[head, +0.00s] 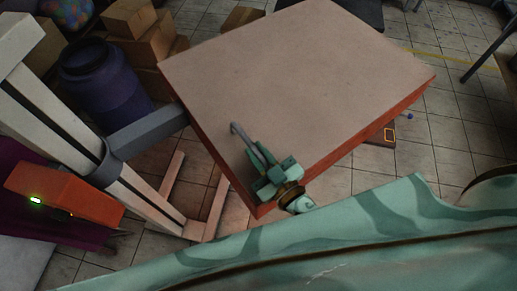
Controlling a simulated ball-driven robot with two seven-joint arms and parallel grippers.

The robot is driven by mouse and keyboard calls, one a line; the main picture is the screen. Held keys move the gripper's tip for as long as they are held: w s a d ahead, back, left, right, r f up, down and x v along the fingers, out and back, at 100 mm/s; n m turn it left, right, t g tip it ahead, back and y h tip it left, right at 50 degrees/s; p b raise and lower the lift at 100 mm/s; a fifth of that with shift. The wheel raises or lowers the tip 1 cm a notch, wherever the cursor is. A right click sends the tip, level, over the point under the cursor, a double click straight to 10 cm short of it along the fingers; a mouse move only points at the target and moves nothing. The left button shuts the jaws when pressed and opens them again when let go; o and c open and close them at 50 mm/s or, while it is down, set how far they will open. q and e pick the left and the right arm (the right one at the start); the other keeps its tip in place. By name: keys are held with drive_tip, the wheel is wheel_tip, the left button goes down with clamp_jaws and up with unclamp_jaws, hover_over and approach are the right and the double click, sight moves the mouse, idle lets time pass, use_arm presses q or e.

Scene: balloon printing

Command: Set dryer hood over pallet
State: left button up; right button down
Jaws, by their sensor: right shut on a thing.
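The dryer hood (300,70) is a large square box with a tan top and orange sides. A grey arm (148,132) joins it to a slanting white post (60,120) on the left. My right gripper (262,160) is at the hood's near corner, its green fingers shut on a grey bar handle (240,136) there. No pallet is clearly visible; the hood hides much of the floor beneath it. My left gripper is out of view.
An orange box (65,195) with a green light is by the post. A purple drum (100,75) and stacked cartons (140,35) stand at the back left. Pale beams (210,205) lie low near the post. Tiled floor (455,125) is open at the right.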

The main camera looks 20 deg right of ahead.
drive_tip(key=shift+s+a+f, duration=0.1)
drive_tip(key=shift+s+f, duration=0.05)
drive_tip(key=c, duration=1.4)
unclamp_jaws()
drive_tip(key=shift+s, duration=0.3)
drive_tip(key=shift+w, duration=0.2)
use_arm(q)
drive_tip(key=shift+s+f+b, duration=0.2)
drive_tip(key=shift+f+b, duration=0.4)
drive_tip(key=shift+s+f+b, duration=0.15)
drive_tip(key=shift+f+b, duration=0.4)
use_arm(e)
drive_tip(key=v, duration=1.6)
drive_tip(key=shift+s+r, duration=0.2)
drive_tip(key=shift+s, duration=0.2)
